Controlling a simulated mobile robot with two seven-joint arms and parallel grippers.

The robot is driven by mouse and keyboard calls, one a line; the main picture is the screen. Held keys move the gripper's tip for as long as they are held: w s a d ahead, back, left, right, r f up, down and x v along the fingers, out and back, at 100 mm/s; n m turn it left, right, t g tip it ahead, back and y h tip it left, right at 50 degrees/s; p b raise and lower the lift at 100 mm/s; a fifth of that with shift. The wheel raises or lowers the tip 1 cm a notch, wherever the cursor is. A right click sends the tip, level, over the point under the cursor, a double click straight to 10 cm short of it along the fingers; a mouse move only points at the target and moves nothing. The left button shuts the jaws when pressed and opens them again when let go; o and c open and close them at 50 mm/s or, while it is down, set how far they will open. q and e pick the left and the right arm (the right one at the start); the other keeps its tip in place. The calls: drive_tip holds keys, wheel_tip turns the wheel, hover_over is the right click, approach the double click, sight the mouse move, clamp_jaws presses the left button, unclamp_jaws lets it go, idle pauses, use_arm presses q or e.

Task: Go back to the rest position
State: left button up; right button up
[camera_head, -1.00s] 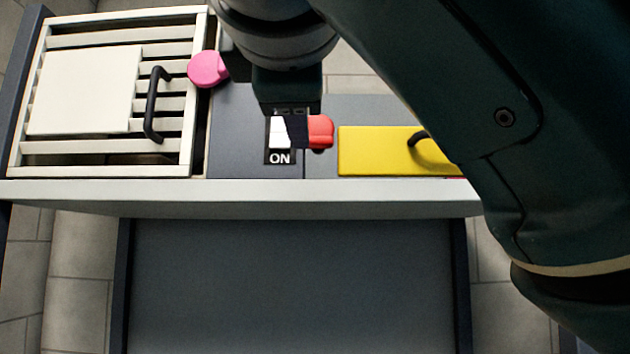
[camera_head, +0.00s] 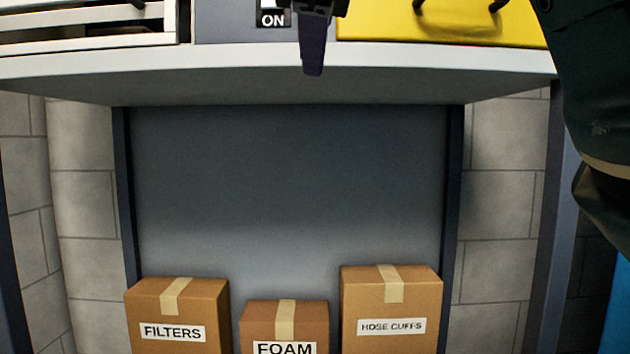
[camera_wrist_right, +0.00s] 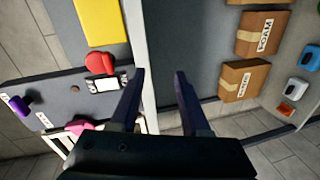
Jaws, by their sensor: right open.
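My right gripper (camera_head: 313,60) hangs at the top of the head view, in front of the bench's pale front edge (camera_head: 230,62). In the right wrist view, its two dark fingers (camera_wrist_right: 161,80) are apart with nothing between them. The ON label (camera_head: 272,20) shows just left of it, with the switch above mostly cut off. My left gripper is in neither view.
Below stand boxes marked FILTERS (camera_head: 178,312), FOAM (camera_head: 285,325) and HOSE CUFFS (camera_head: 391,305). The wrist view also shows a pink knob (camera_wrist_right: 78,126), a purple knob (camera_wrist_right: 20,106) and a blue item (camera_wrist_right: 309,58).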

drive_tip(key=s+d+f+m+g, duration=0.3)
drive_tip(key=d+f+m, duration=0.1)
drive_tip(key=f, duration=0.8)
drive_tip(key=s+d+f+m+g, duration=0.2)
drive_tip(key=d+f+m+g, duration=0.15)
drive_tip(key=f, duration=0.85)
drive_tip(key=s+d+f+m+g, duration=0.35)
drive_tip(key=s+d+f, duration=0.25)
drive_tip(key=s+f, duration=0.4)
drive_tip(key=s+d+f+m+g, duration=0.1)
drive_tip(key=s+d+f+m, duration=0.1)
drive_tip(key=s, duration=0.3)
drive_tip(key=s+d+f+m+g, duration=0.1)
drive_tip(key=s+d+f, duration=0.2)
drive_tip(key=s, duration=0.2)
wheel_tip(320, 180, up, 14)
drive_tip(key=p, duration=1.3)
drive_tip(key=shift+a+p, duration=0.2)
drive_tip(key=shift+p, duration=0.2)
drive_tip(key=shift+s, duration=0.1)
